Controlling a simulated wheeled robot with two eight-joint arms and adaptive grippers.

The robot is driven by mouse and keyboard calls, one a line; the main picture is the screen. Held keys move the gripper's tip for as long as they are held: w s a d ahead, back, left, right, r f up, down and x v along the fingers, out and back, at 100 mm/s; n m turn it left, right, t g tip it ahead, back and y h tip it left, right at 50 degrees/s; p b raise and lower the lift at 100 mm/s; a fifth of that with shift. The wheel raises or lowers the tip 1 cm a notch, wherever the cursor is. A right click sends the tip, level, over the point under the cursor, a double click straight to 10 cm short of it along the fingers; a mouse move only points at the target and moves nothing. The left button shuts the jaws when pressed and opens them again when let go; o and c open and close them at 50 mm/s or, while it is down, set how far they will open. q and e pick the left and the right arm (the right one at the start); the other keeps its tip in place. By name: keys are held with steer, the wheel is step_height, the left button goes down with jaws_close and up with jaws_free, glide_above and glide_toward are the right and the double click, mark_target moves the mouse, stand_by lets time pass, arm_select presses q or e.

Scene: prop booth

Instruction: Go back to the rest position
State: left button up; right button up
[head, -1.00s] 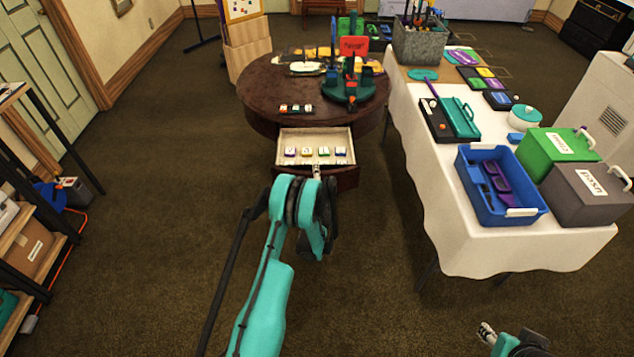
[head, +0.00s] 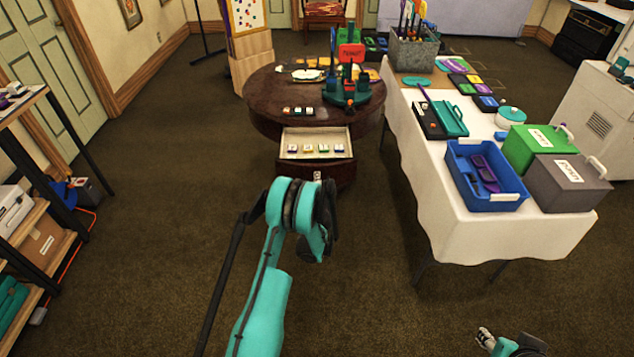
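The drawer (head: 302,134) of the dark round table (head: 262,98) stands pulled out, with several small coloured blocks (head: 323,148) in a row inside. My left gripper (head: 317,176) shows only as a small pale tip in front of the drawer's front panel, mostly hidden behind my teal arm. I cannot tell if it touches the panel or how far its fingers are apart. My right gripper (head: 485,338) is low at the bottom right, over the carpet and away from everything. Its fingers are too small to read.
A table with a white cloth (head: 445,205) stands on the right, with a blue bin (head: 462,190), a green box (head: 522,152) and a grey box (head: 560,190). A shelf (head: 50,255) stands at the left edge. The carpet (head: 150,220) between is clear.

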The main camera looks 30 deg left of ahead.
arm_select(q)
steer(key=shift+s, duration=0.1)
steer(key=shift+r, duration=0.1)
stand_by(0.5)
steer(key=s+d+r+n+g+h, duration=0.1)
steer(key=s+d+r+n, duration=0.1)
steer(key=s+d+r, duration=0.35)
steer(key=s+d+r+n+g+h, duration=0.1)
steer(key=s+d+r+n, duration=0.15)
steer(key=r, duration=0.65)
steer(key=s+d+r+n+g+h, duration=0.1)
steer(key=s+d+r+n, duration=0.1)
steer(key=s+d+r, duration=0.4)
steer(key=s+d+n+g+h, duration=0.1)
steer(key=s+d, duration=0.5)
steer(key=s, duration=0.7)
steer(key=s+d+n+g+h, duration=0.1)
steer(key=s+d+n+h, duration=0.3)
steer(key=s, duration=0.9)
steer(key=d, duration=0.3)
steer(key=shift+r+g, duration=0.2)
steer(key=shift+g, duration=0.2)
